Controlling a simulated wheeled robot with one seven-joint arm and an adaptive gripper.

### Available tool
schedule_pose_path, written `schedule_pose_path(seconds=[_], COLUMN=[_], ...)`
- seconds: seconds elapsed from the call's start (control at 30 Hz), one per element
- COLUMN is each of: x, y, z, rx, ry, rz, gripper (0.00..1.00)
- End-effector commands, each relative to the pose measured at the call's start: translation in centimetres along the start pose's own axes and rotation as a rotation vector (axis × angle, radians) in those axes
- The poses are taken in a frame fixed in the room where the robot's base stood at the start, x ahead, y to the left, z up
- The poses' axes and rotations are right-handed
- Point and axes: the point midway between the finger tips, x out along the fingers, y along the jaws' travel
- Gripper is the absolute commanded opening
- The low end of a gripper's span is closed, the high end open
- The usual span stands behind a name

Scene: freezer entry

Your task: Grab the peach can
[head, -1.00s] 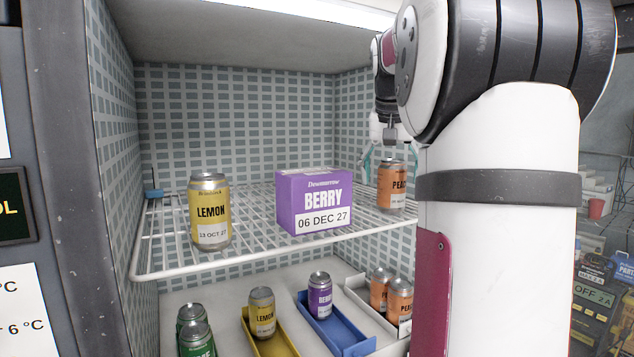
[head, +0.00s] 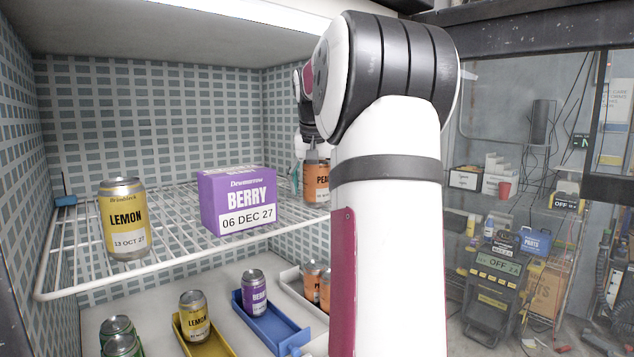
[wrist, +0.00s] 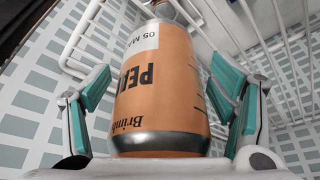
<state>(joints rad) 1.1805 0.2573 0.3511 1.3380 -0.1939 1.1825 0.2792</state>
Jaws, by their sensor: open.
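The orange peach can (head: 316,183) stands on the wire shelf at the right, partly hidden behind my arm. In the wrist view the peach can (wrist: 160,95) fills the middle, its label upside down. My gripper (wrist: 163,85) is open, with one teal finger on each side of the can. A gap shows between the can and each finger, though the left one is very close. In the head view most of my gripper is hidden behind my arm and the can.
A purple berry box (head: 237,200) stands left of the peach can, and a lemon can (head: 124,220) farther left on the same shelf (head: 175,257). Below are a yellow tray (head: 215,345), a blue tray (head: 285,335) and a white tray with more peach cans.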

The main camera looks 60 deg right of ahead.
Motion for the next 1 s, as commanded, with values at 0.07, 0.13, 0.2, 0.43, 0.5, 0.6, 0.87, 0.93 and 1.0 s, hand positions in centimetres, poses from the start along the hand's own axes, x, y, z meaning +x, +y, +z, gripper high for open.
schedule_pose_path(seconds=[0.07, 0.13, 0.2, 0.43, 0.5, 0.6, 0.87, 0.93, 1.0], x=[0.0, 0.0, 0.0, -0.1, -0.1, -0.2, -1.5, -2.1, -2.7], y=[0.0, 0.0, 0.0, 0.0, 0.0, 0.0, 0.0, -0.1, -0.1], z=[0.0, 0.0, 0.0, -0.1, -0.1, -0.1, -0.7, -0.9, -1.2], rx=[0.000, 0.000, 0.000, 0.000, 0.000, 0.000, 0.001, 0.001, 0.001], ry=[0.000, 0.000, 0.000, 0.002, 0.002, 0.002, 0.005, 0.005, 0.004], rz=[0.000, 0.000, 0.000, 0.000, 0.000, 0.000, -0.001, -0.002, -0.002], gripper=[0.71, 0.55, 0.39, 0.12, 0.12, 0.12, 0.12, 0.12, 0.12])
